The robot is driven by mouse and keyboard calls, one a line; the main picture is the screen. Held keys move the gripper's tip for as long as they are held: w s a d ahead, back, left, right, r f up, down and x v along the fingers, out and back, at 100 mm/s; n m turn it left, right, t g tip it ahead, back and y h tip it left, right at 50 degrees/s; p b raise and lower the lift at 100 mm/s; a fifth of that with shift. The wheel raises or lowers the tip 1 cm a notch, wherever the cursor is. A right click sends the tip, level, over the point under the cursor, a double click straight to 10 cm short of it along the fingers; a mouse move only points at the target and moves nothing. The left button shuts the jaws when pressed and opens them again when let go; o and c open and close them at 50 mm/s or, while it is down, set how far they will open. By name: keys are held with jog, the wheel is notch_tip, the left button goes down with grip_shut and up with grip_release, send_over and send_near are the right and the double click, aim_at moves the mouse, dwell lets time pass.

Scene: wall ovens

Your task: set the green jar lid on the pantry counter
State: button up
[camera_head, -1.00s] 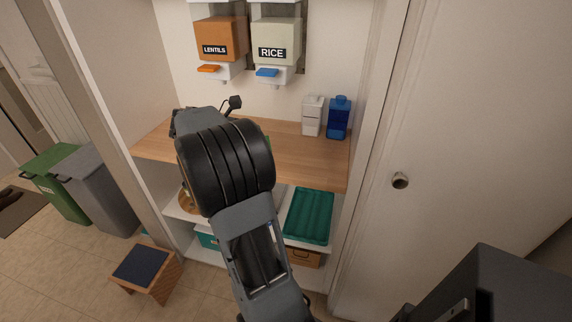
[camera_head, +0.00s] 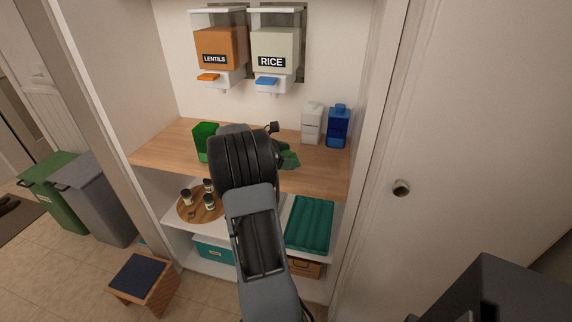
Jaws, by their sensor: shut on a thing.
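The pantry counter (camera_head: 165,150) is a wooden shelf top in the alcove. An open-looking green jar (camera_head: 206,141) stands on its left half. My gripper (camera_head: 284,154) is mostly hidden behind my dark wrist, over the counter's middle. The green jar lid (camera_head: 290,159) shows in part at the right of the wrist, held in the shut gripper. I cannot tell whether the lid touches the counter.
Lentils (camera_head: 220,48) and rice (camera_head: 274,52) dispensers hang above the counter. White (camera_head: 312,125) and blue (camera_head: 338,128) bottles stand at its back right. Below are a round board (camera_head: 184,213) with small jars and a teal tray (camera_head: 310,224). The counter's front right looks clear.

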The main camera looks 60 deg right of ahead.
jog(key=shift+f, duration=1.55)
jog(key=shift+f, duration=0.1)
jog(key=o, duration=0.8)
